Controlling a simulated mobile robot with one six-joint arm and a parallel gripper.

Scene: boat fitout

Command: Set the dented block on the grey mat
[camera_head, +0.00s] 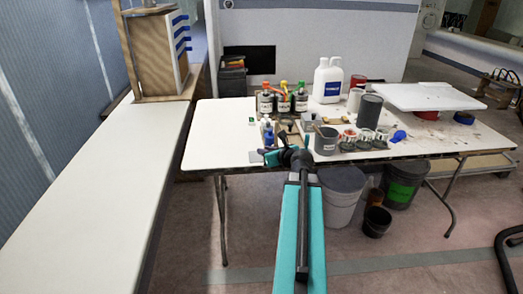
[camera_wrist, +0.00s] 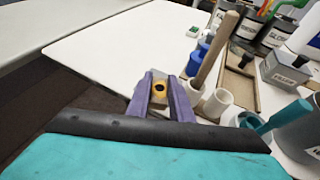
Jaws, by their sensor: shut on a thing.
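My gripper (camera_wrist: 163,98) is shut on a small yellow-tan block (camera_wrist: 160,87) with a dark round hollow in its face, which looks like the dented block. The fingers stand on either side of it, at the near edge of the white table. In the head view my gripper (camera_head: 268,156) is at this edge, and the block cannot be made out there. A small grey patch (camera_head: 255,157) beside my gripper may be the grey mat, but I cannot tell for sure. Whether the block touches the surface below is unclear.
Cups, a blue bottle (camera_wrist: 197,58) and a wooden stick (camera_wrist: 214,50) stand close right of my gripper. Dark jars (camera_head: 283,102), a white jug (camera_head: 327,80) and paint tins crowd the table further back. The table's left part (camera_head: 222,130) is mostly clear. A long white bench (camera_head: 130,170) runs at left.

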